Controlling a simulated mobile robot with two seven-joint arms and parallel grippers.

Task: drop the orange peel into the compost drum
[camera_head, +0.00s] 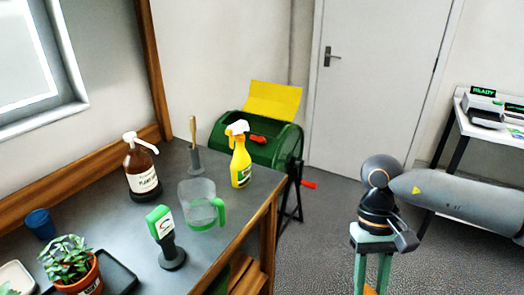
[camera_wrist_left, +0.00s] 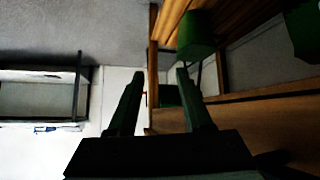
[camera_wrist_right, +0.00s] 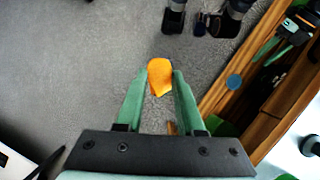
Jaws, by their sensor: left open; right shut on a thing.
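The orange peel (camera_wrist_right: 160,78) is between the fingertips of my right gripper (camera_wrist_right: 159,80), which is shut on it. In the head view my right gripper (camera_head: 372,285) points down at the right, above the floor, with a bit of orange at the bottom edge. The compost drum (camera_head: 225,133) is dark green, on a black stand behind the workbench. Its yellow lid (camera_head: 273,100) is raised; a red handle (camera_head: 257,139) shows at the opening. The right gripper is apart from the drum, to its right and nearer. My left gripper (camera_wrist_left: 158,82) is open and empty in its wrist view.
The workbench (camera_head: 110,205) holds a yellow spray bottle (camera_head: 241,165), a clear jug (camera_head: 197,205), a brown pump bottle (camera_head: 141,170), a green-headed device (camera_head: 163,230) and a potted plant (camera_head: 75,265). A red crank (camera_head: 308,184) sticks out right of the drum. Floor (camera_head: 325,240) between bench and right arm is clear.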

